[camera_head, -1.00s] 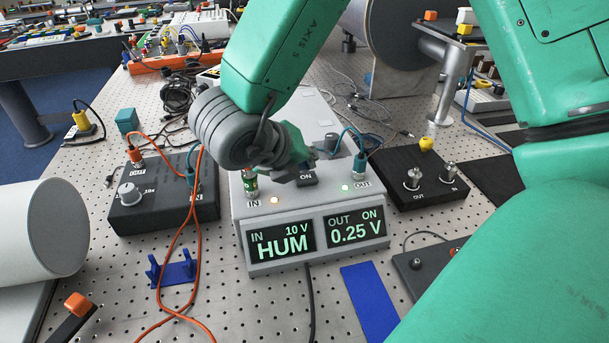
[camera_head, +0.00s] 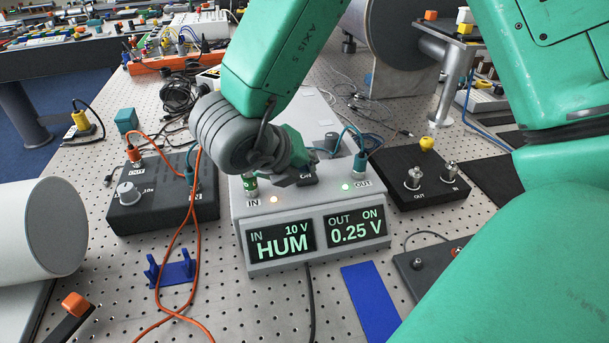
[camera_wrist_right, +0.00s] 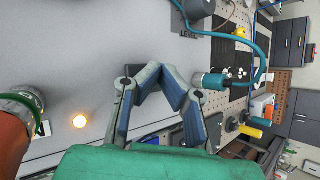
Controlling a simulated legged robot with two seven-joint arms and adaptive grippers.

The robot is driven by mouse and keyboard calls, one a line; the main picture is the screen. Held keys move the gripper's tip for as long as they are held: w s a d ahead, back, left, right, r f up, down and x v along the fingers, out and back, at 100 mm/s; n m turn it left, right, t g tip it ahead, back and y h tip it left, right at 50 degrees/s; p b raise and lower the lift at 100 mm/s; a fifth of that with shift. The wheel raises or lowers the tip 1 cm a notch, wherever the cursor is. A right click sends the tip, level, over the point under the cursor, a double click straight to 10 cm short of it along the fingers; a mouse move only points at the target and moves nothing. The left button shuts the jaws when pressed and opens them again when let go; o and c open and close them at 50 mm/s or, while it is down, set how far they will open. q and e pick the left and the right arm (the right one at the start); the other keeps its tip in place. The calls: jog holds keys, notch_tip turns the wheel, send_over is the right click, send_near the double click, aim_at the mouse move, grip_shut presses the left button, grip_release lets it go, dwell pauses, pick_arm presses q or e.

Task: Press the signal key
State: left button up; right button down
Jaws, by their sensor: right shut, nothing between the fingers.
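The signal key (camera_head: 308,180) is a small black key with a white label, on top of the grey box (camera_head: 235,205) in the head view. My right gripper (camera_head: 299,177) is shut and empty, at the left side of the key, partly covering it and its label. I cannot tell whether it touches the key. The left display (camera_head: 281,243) reads IN 10 V HUM; the right display (camera_head: 356,229) reads OUT ON 0.25 V. My left gripper is out of view.
A plug and cable at OUT (camera_head: 360,162) stand right of the key. The IN connector (camera_head: 250,185) is at the left. Black boxes (camera_head: 165,210) (camera_head: 425,190) flank the grey box. Orange cables (camera_head: 183,260) hang in front of the left one.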

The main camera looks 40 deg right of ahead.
aim_at(306, 177)
jog(key=shift+f, duration=0.4)
jog(key=shift+r, duration=0.1)
dwell(0.4)
jog(key=shift+r+p, duration=0.5)
jog(key=shift+r, duration=0.3)
notch_tip(306, 177, up, 5)
jog(key=p, duration=0.4)
jog(key=shift+r, duration=0.1)
dwell(0.7)
